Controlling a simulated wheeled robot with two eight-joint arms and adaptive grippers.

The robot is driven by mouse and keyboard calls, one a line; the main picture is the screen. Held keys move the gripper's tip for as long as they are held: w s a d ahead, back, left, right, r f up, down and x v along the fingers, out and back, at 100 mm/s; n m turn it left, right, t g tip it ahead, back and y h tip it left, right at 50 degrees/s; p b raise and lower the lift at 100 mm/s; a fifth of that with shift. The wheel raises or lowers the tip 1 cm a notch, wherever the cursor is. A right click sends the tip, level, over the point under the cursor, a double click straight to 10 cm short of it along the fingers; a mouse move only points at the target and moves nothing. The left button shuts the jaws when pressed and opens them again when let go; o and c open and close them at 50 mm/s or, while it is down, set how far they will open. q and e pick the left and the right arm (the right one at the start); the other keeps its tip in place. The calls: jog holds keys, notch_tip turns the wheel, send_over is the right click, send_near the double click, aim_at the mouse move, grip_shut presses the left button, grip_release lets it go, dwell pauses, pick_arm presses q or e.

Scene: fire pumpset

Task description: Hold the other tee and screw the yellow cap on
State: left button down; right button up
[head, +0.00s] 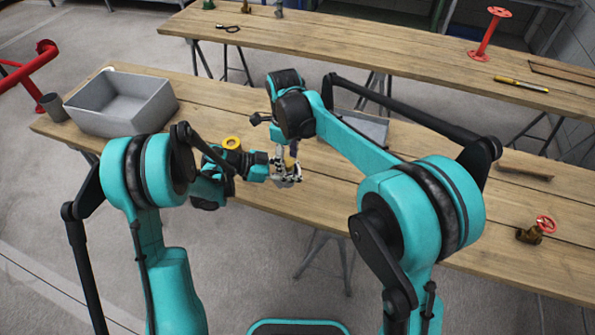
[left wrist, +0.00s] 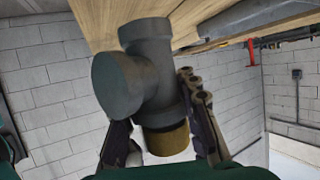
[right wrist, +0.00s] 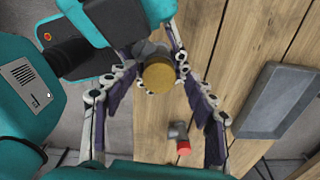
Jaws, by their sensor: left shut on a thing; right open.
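My left gripper (left wrist: 158,125) is shut on a dark grey tee (left wrist: 145,75) and holds it above the table. The yellow cap (left wrist: 167,142), brass-coloured here, sits in line with one end of the tee; how far it is threaded on cannot be told. In the right wrist view the round face of the cap (right wrist: 159,76) shows between the open fingers of my right gripper (right wrist: 157,64), one on each side. In the head view both grippers meet near the cap (head: 291,162). Another tee with a red cap (right wrist: 181,138) lies on the table in the right wrist view.
A grey bin (head: 125,105) and grey cup (head: 53,106) stand at the table's left. A yellow ring-shaped thing (head: 232,143) is behind my left arm. A shallow grey tray (right wrist: 275,103) lies on the wooden table. A valve with a red handwheel (head: 540,229) stands far right.

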jog(key=n, duration=0.4)
jog(key=shift+n, duration=0.3)
jog(key=n, duration=2.5)
jog(key=shift+n, duration=0.3)
jog(key=n, duration=1.2)
jog(key=shift+r+n, duration=0.1)
jog(key=shift+n, duration=0.3)
jog(key=n, duration=0.5)
jog(key=shift+n, duration=0.4)
jog(key=n, duration=0.5)
jog(key=shift+n, duration=0.7)
notch_tip(320, 180, up, 8)
jog(key=shift+d+r, duration=0.1)
jog(key=shift+d, duration=0.05)
